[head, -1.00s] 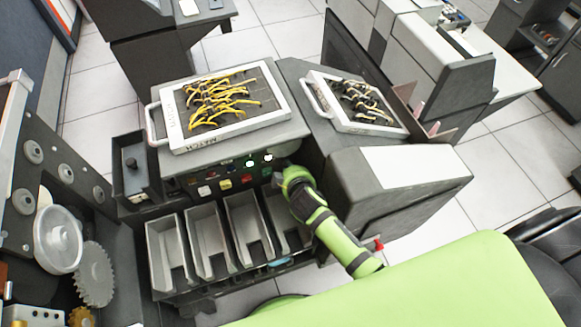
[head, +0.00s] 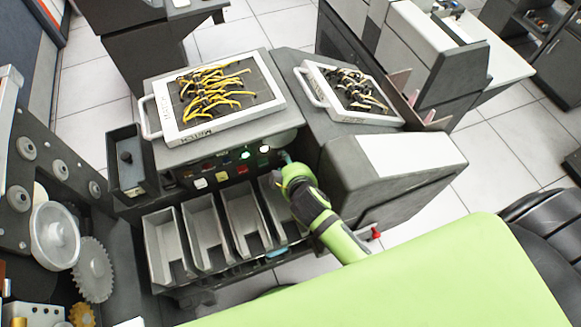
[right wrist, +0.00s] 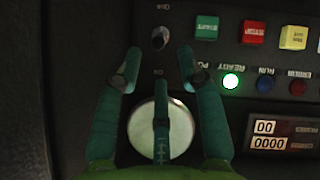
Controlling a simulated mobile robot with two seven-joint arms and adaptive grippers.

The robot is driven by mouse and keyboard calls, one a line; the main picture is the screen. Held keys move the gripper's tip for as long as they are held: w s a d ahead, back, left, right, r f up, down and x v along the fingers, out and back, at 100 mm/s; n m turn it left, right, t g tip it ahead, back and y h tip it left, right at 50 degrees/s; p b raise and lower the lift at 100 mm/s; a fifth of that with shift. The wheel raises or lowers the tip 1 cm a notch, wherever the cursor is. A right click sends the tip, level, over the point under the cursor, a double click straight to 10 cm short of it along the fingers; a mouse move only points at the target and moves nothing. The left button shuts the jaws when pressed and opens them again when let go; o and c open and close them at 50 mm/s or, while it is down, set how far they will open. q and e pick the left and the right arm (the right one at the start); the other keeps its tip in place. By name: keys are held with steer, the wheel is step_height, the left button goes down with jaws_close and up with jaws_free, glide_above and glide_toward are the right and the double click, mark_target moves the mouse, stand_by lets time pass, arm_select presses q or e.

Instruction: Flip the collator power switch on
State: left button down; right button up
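The collator (head: 222,143) stands in the middle of the head view, its front control panel under the larger tray. In the right wrist view a small dark power switch (right wrist: 160,38) sits at the panel's upper left, between upside-down labels reading off above and on below. Which way its lever leans is hard to tell. My right gripper (right wrist: 157,70) is open and empty, with teal fingers spread to either side below the switch and apart from it. In the head view my right gripper (head: 292,172) is at the panel's right end. My left gripper is out of view.
The READY lamp (right wrist: 231,81) glows green, beside dark blue and red lamps. Coloured buttons (right wrist: 251,32) line the panel. A silver disc (right wrist: 145,128) lies behind the fingers. Grey card bins (head: 206,240) stand below the panel; a grey cabinet (head: 385,180) stands close to its right.

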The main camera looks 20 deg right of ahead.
steer(key=shift+v, duration=1.5)
